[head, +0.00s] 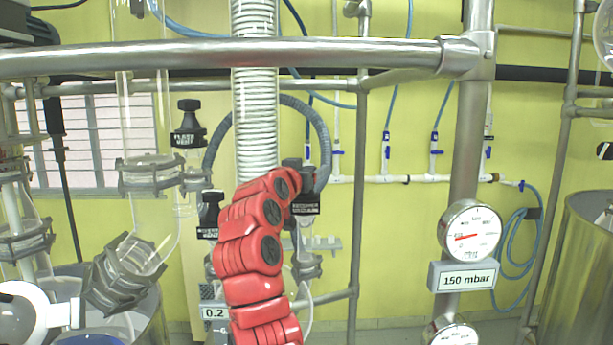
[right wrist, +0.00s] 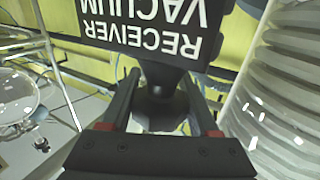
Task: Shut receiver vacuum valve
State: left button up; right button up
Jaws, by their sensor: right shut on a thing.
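The receiver vacuum valve shows by its black label (head: 306,204) in the head view, right of the white ribbed column. In the right wrist view its label (right wrist: 145,28) appears upside down above a dark knob (right wrist: 160,100). My right gripper (head: 298,174), on the red arm, is at this valve. In the right wrist view its two dark fingers (right wrist: 162,92) stand on either side of the knob and are shut on it. The arm hides part of the valve in the head view. My left gripper is not in view.
Black-capped valves, one labelled plate vent (head: 188,125) and another (head: 209,214), stand left of the arm. The ribbed glass column (head: 255,110) rises close to the gripper. A steel rail (head: 200,57) crosses above. A pressure gauge (head: 470,230) sits over a 150 mbar sign (head: 467,280) at right.

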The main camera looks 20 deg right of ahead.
jog(key=shift+s+d+r+m+g+h+p, duration=0.1)
jog(key=shift+s+r+m+g+h+p, duration=0.05)
jog(key=shift+m+g+h+p, duration=0.65)
jog(key=shift+s+d+r+m+g+h+p, duration=0.1)
jog(key=shift+s+m+g+h+p, duration=0.05)
jog(key=shift+m+g+h+p, duration=0.7)
jog(key=shift+s+f+g+p, duration=0.1)
jog(key=shift+g+p, duration=0.25)
jog(key=shift+p, duration=0.05)
jog(key=shift+d, duration=0.1)
jog(key=o, duration=1.1)
jog(key=shift+f, duration=0.1)
jog(key=shift+f, duration=0.1)
